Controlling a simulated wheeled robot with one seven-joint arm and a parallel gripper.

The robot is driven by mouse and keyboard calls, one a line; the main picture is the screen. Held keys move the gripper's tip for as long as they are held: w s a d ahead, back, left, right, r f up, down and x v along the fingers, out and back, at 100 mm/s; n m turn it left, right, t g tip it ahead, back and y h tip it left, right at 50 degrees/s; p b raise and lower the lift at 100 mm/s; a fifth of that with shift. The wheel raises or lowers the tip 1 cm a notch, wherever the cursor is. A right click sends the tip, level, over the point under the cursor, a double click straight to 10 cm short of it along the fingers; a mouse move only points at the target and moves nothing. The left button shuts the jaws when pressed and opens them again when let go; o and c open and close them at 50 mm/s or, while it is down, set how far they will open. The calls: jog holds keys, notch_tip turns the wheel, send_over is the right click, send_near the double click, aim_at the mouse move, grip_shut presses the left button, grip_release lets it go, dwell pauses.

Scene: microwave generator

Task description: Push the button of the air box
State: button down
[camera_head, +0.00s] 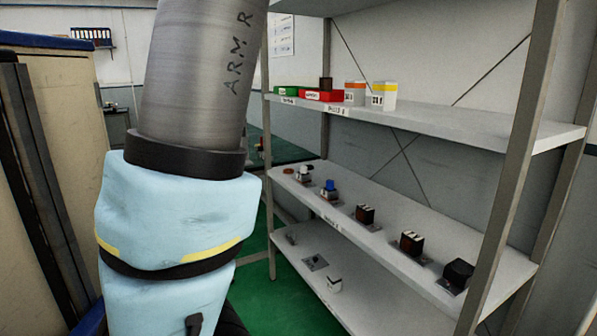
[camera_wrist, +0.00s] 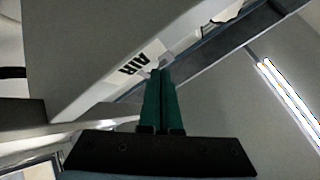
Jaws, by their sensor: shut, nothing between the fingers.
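In the wrist view, my gripper (camera_wrist: 160,72) has two dark green fingers that are shut together with nothing between them. Their tips are beside a pale panel with a black "AIR" label (camera_wrist: 133,63), which I take to be the air box (camera_wrist: 88,93). A small pale piece shows right at the fingertips; I cannot tell whether it is the button or whether the tips touch it. In the head view, my arm fills the left middle, and neither the gripper nor the AIR label shows.
A metal shelf unit (camera_head: 470,118) stands at the right, with several small devices on its middle board and red and green bins (camera_head: 320,95) above. A beige cabinet (camera_head: 65,110) is at the left. Green floor (camera_head: 277,300) shows between. A bright lamp (camera_wrist: 288,95) is in the wrist view.

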jog(key=shift+w+d, duration=0.15)
jog(key=shift+d, duration=0.15)
jog(key=shift+a, duration=0.1)
dwell(0.4)
jog(key=shift+s+a+b, duration=0.4)
jog(key=shift+a+b, duration=0.3)
jog(key=shift+b, duration=0.15)
jog(key=shift+a+f, duration=0.1)
jog(key=s+a+b, duration=0.2)
jog(key=a+b, duration=0.1)
jog(key=s+a+b, duration=0.1)
jog(key=a, duration=0.1)
